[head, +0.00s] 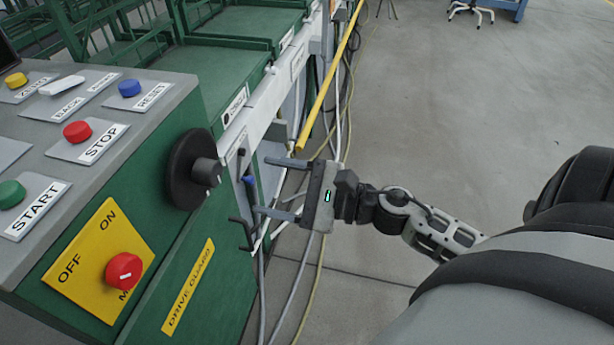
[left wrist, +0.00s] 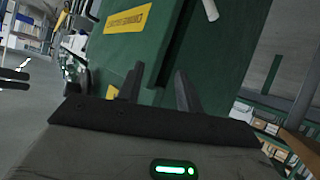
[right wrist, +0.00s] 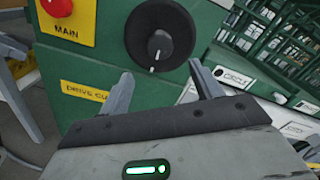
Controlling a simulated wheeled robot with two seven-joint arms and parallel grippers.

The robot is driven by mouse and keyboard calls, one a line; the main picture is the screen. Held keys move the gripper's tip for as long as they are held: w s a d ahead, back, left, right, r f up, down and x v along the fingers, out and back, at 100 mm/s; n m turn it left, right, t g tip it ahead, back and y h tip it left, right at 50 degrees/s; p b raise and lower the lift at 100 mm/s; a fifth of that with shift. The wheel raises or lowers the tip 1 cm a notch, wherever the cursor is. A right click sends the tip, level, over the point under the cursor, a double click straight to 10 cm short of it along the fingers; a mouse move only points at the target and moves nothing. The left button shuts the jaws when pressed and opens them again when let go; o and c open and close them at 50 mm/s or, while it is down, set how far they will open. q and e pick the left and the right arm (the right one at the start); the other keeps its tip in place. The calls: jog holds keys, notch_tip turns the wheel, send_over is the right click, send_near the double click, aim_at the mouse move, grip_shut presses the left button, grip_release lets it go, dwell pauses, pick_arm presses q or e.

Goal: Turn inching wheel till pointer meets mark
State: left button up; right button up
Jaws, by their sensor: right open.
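The inching wheel (head: 188,170) is a black disc with a protruding grey hub (head: 207,172) on the side of the green machine. The wheel (right wrist: 143,22) also shows in the right wrist view, with a short white line (right wrist: 155,61) running down from its hub. I cannot make out a separate mark. My right gripper (head: 263,186) is open and empty, to the right of the wheel and apart from it, its fingers pointing toward the machine. In the right wrist view its fingertips (right wrist: 160,70) are spread below the wheel. My left gripper (left wrist: 158,70) is open and empty, seen only in its wrist view.
The control panel has a red STOP button (head: 77,131), a green START button (head: 11,193) and a red switch (head: 123,271) on a yellow plate. A yellow bar (head: 328,80) and hanging cables lie beyond my right gripper. The floor at right is open.

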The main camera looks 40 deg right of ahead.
jog(key=b+v, duration=0.1)
jog(key=v, duration=0.4)
jog(key=shift+s+d, duration=0.15)
dwell(0.7)
